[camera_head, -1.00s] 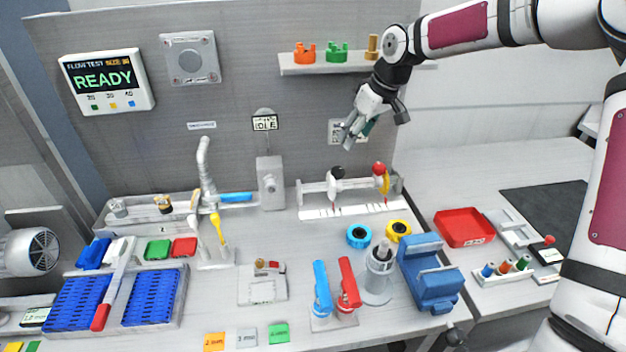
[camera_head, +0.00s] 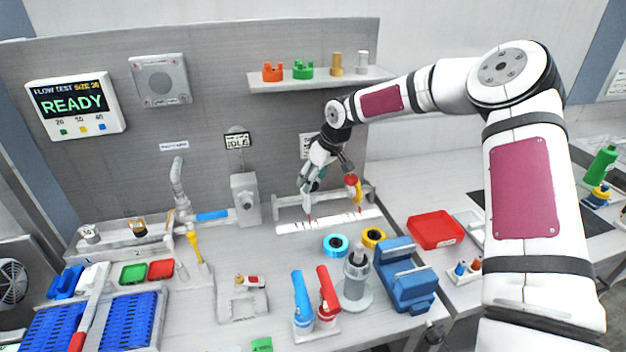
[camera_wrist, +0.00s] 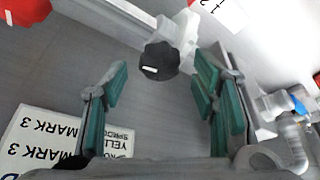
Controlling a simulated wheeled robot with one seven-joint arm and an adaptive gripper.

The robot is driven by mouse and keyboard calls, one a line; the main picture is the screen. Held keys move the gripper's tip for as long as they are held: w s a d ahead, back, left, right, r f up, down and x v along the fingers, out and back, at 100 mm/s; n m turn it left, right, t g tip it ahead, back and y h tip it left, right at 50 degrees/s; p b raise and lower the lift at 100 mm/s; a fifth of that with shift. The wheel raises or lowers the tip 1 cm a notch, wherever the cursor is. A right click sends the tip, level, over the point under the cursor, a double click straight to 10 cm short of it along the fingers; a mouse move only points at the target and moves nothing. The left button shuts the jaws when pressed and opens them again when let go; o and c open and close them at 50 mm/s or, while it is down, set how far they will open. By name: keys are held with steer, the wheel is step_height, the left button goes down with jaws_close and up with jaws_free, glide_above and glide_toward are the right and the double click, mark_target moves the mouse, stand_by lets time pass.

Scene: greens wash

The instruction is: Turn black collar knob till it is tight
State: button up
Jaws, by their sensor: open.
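The black collar knob (camera_wrist: 158,60) shows in the wrist view as a scalloped black disc with a small white mark, on a white-grey body. My gripper (camera_wrist: 161,82) is open, its two green-padded fingers (camera_wrist: 105,92) spread to the left and right of the knob's line. The knob appears between and just past the fingertips, with gaps on both sides. In the head view, my gripper (camera_head: 308,184) is over the left part of the white gauge rack (camera_head: 328,221) and mostly hides the knob.
A red knob (camera_head: 351,180) with a yellow part stands close to the right on the same rack. A shelf (camera_head: 320,80) with several coloured parts is above. Blue (camera_head: 336,245) and yellow (camera_head: 373,237) rings lie in front. A READY display (camera_head: 75,105) hangs on the left wall.

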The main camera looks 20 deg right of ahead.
steer(key=shift+w+a+f, duration=0.15)
steer(key=shift+f, duration=0.25)
steer(key=c, duration=1.2)
steer(key=shift+o, duration=0.2)
steer(key=shift+w+f+n, duration=0.1)
steer(key=shift+n, duration=0.2)
steer(key=shift+w+n+g+y+b, duration=0.1)
steer(key=shift+n+g+y+b, duration=0.25)
steer(key=shift+n+b, duration=0.9)
steer(key=shift+n+g+y+b, duration=0.45)
steer(key=shift+n+b, duration=0.65)
steer(key=shift+n, duration=0.45)
steer(key=shift+d, duration=0.2)
